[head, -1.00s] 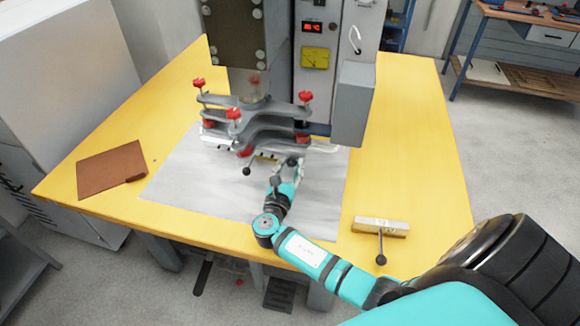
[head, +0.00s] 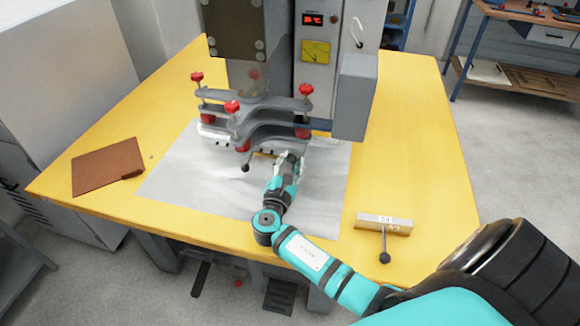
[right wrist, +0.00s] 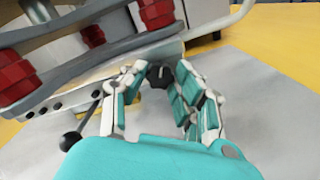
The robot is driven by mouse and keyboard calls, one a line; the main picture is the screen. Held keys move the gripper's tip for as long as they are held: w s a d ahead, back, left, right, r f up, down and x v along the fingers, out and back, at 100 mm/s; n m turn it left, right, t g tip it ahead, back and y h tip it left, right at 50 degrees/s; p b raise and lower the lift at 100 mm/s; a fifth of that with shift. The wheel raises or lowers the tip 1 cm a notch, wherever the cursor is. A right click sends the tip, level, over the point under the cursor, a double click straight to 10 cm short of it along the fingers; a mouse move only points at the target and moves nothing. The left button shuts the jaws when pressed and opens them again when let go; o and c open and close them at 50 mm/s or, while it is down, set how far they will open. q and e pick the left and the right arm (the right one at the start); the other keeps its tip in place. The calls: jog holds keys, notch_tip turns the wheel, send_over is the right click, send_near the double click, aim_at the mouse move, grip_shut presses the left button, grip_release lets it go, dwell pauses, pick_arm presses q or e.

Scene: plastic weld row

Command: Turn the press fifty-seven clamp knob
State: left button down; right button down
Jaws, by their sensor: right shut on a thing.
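The press clamp knob is a small black knob (right wrist: 159,75) at the front of the press tooling. It shows between my right fingertips in the right wrist view. My right gripper (right wrist: 158,72) is shut on it, with a finger on each side. In the head view my right gripper (head: 290,162) is at the right front of the grey clamp plates (head: 262,122), and its fingers hide most of the knob. A ball-ended lever (head: 245,168) hangs to the left, apart from the gripper; it also shows in the right wrist view (right wrist: 70,141). My left gripper is not in view.
Red knobs (head: 306,90) stand on the plates. The press body (head: 330,80) rises behind. A brown folder (head: 106,168) lies at left on the yellow table (head: 420,130). A block with a ball-ended handle (head: 384,224) lies at the front right. The grey mat (head: 200,180) is mostly clear.

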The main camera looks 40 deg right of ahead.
jog(key=shift+f+m+b, duration=0.1)
jog(key=shift+m+b, duration=0.5)
jog(key=shift+m, duration=0.4)
jog(key=c, duration=1)
grip_release()
jog(key=v, duration=1.2)
jog(key=shift+s, duration=0.15)
